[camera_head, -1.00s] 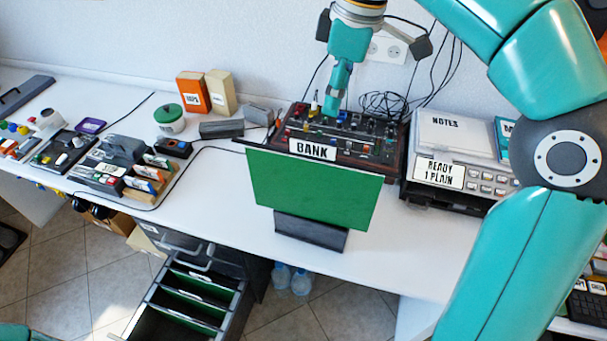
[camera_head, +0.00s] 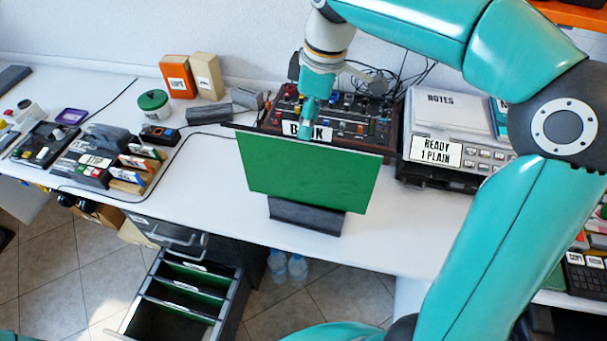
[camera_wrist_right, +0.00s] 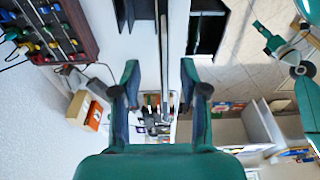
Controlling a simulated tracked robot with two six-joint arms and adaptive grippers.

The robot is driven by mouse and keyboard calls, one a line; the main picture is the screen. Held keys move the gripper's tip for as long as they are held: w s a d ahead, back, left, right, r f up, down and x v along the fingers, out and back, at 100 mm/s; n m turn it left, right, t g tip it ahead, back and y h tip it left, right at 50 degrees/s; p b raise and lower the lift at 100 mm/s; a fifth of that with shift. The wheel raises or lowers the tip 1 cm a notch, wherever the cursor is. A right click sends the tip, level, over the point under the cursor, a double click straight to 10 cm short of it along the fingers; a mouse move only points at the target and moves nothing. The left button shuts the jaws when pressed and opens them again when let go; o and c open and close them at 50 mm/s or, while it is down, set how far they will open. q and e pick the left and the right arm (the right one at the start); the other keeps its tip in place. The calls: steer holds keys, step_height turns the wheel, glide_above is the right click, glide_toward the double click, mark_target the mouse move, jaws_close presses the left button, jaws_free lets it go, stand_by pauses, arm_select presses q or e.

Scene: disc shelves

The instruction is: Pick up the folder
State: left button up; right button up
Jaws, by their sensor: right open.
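The green folder (camera_head: 308,172) with a white BANK label (camera_head: 292,130) stands upright in a dark stand (camera_head: 306,216) on the white table. My right gripper (camera_head: 307,122) points down at the folder's top edge and covers part of the label in the head view. In the right wrist view, my right gripper (camera_wrist_right: 158,78) is open, its two fingers apart. The folder (camera_wrist_right: 164,45) shows there edge-on, as a thin strip lined up with the gap between the fingers. I cannot tell that either finger touches it.
A control panel (camera_head: 368,125) with knobs and cables stands behind the folder. A grey machine labelled READY 1 PLAIN (camera_head: 436,152) is to its right. An open drawer (camera_head: 232,305) with green folders is below the table's front edge. Boxes and small devices fill the left.

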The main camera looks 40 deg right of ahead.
steer(key=f, duration=0.3)
steer(key=a+f, duration=0.1)
steer(key=f, duration=0.1)
steer(key=shift+w, duration=0.1)
steer(key=shift+r, duration=0.1)
jaws_close()
